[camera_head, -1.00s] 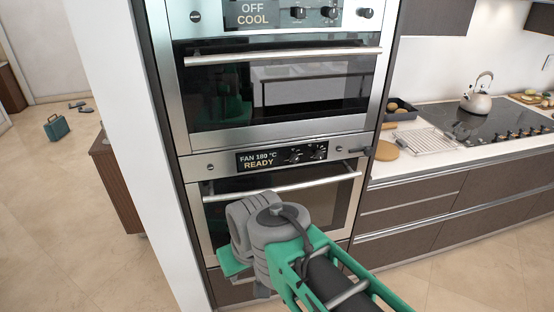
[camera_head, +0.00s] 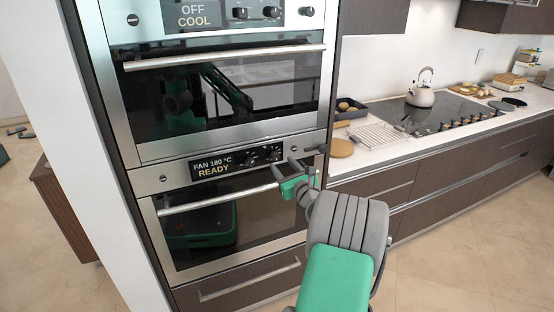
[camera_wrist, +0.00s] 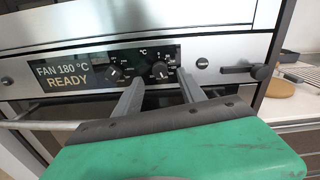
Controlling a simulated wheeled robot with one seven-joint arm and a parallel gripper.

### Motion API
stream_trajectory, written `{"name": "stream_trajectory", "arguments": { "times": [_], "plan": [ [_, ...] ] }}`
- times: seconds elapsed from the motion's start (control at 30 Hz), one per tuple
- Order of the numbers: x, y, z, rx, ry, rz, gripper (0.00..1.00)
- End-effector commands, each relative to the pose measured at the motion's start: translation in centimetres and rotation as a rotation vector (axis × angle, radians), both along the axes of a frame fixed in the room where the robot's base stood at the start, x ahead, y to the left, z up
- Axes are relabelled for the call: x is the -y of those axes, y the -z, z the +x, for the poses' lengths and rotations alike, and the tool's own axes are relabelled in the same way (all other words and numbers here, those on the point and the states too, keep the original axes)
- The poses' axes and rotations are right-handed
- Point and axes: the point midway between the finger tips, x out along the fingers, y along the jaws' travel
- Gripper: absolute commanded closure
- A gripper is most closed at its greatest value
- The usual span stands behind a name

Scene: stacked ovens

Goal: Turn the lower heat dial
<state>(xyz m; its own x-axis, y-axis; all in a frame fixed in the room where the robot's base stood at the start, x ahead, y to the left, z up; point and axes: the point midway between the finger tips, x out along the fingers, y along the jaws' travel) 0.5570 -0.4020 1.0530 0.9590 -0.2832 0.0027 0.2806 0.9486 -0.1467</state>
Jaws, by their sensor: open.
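The lower oven's control panel shows a lit display (camera_head: 212,164) reading "FAN 180 °C READY", with two black dials to its right. In the wrist view, the right dial, marked °C (camera_wrist: 160,70), appears between my fingers. The left dial (camera_wrist: 115,74) is just outside the left finger. In the head view, my gripper (camera_head: 284,166) is raised by the right part of this panel, with its fingers towards the oven. It also shows in the wrist view (camera_wrist: 160,77), open and empty. I cannot tell whether a finger touches the dial.
A dark lever-like part (camera_wrist: 245,71) projects at the panel's right end. The lower oven's bar handle (camera_head: 215,198) runs below the panel. The upper oven (camera_head: 225,95) displays "OFF COOL". A counter with a kettle (camera_head: 421,95) and hob (camera_head: 440,113) extends right.

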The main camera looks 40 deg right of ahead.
Motion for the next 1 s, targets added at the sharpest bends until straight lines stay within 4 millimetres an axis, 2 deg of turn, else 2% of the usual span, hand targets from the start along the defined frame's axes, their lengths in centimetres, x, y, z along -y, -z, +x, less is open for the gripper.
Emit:
{"name": "stream_trajectory", "arguments": {
  "times": [0.1, 0.23, 0.37, 0.57, 1.0],
  "plan": [
    [0.6, -0.1, 2.4, -0.002, -0.003, -0.002, 0.52],
    [1.2, -0.1, 4.3, -0.002, -0.002, -0.003, 0.52],
    [1.4, -0.1, 5.1, -0.003, -0.001, -0.003, 0.52],
    [1.4, 0.0, 5.2, -0.003, -0.001, -0.004, 0.52],
    [1.4, -0.1, 5.2, -0.004, -0.001, -0.005, 0.88]
  ]
}}
